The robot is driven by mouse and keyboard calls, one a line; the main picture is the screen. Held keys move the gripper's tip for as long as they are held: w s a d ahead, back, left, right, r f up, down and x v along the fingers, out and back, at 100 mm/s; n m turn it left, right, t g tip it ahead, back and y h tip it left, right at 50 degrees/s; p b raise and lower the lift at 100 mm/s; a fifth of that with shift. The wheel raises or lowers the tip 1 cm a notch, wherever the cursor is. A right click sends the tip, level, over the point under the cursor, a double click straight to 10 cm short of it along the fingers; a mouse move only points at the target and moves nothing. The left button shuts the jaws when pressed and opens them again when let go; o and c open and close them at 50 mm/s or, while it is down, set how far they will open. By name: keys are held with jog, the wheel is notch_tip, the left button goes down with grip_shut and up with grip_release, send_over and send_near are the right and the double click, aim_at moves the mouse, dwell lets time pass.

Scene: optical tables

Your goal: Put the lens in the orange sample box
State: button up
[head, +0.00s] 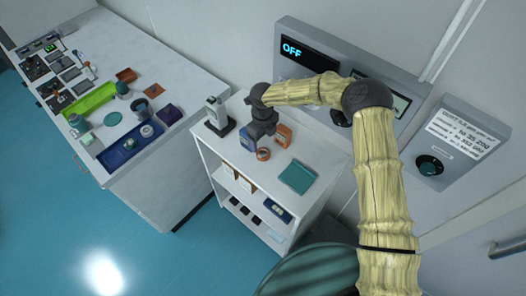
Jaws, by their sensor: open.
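My gripper (261,133) is open and points down over the top of the white shelf cart (322,160). A small round piece with an orange rim (263,155) is just below and in front of it; it may be the lens, but it is too small to tell. An orange object (283,135) stands right of my gripper, and a blue block (247,139) is on its left. Whether the fingers touch any of these is unclear. On the long bench are a small orange box (126,75) and a flat orange-brown piece (154,91).
A teal flat box (297,177) and a grey-white instrument (217,113) also stand on the cart. The bench (185,70) at left holds a green tray (90,98), a blue tray (128,150) and several small parts. Wall panels are behind the cart; floor between is clear.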

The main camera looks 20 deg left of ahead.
aim_at(263, 153)
jog(key=shift+f+p, duration=0.4)
jog(key=shift+f, duration=1.15)
jog(key=shift+f+p, duration=0.15)
jog(key=shift+p, duration=0.15)
jog(key=shift+f+p, duration=0.35)
jog(key=shift+p, duration=0.1)
notch_tip(263, 153, down, 3)
jog(key=shift+w+d+f+p, duration=0.1)
jog(key=shift+p, duration=0.9)
jog(key=shift+f, duration=0.5)
jog(key=shift+s, duration=0.2)
